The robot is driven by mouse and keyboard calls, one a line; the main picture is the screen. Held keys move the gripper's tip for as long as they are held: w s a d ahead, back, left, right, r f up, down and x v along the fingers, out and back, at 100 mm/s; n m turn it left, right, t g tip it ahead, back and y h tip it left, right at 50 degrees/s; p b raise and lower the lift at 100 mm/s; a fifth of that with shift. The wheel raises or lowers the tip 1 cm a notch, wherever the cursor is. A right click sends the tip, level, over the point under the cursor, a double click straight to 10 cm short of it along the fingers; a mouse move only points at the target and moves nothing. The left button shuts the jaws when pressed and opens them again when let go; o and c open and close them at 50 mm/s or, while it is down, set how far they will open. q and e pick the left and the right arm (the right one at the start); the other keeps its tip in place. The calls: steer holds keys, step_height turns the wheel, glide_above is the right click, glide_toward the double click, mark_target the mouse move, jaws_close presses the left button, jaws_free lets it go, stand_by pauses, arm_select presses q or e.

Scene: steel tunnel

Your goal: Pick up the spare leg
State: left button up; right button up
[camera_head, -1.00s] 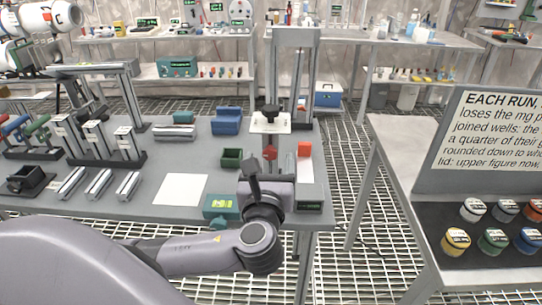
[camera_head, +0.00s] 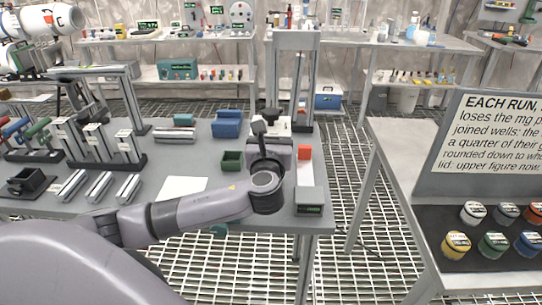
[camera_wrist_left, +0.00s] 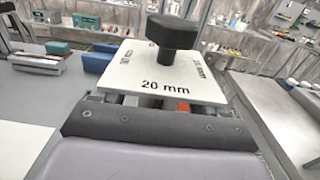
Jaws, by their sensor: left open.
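I cannot tell for sure which piece is the spare leg. Three silver bars (camera_head: 99,187) lie side by side at the front left of the grey table. A longer silver bar (camera_head: 175,137) lies further back. My left gripper (camera_head: 264,126) is open at the table's right part, close to a white plate with a black knob (camera_head: 270,114). In the left wrist view the plate (camera_wrist_left: 158,78), marked "20 mm", stands just beyond my gripper's dark palm bar (camera_wrist_left: 155,123). The fingertips are hard to make out there. My right gripper is not in view.
An upright metal frame (camera_head: 296,38) stands behind the plate. Black racks (camera_head: 105,158) stand left. A white sheet (camera_head: 181,188) lies mid-table.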

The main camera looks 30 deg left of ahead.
arm_select(q)
steer(key=shift+w+a, duration=0.15)
steer(key=shift+w, duration=0.1)
jaws_close()
steer(key=shift+r, duration=0.1)
steer(key=shift+r, duration=0.1)
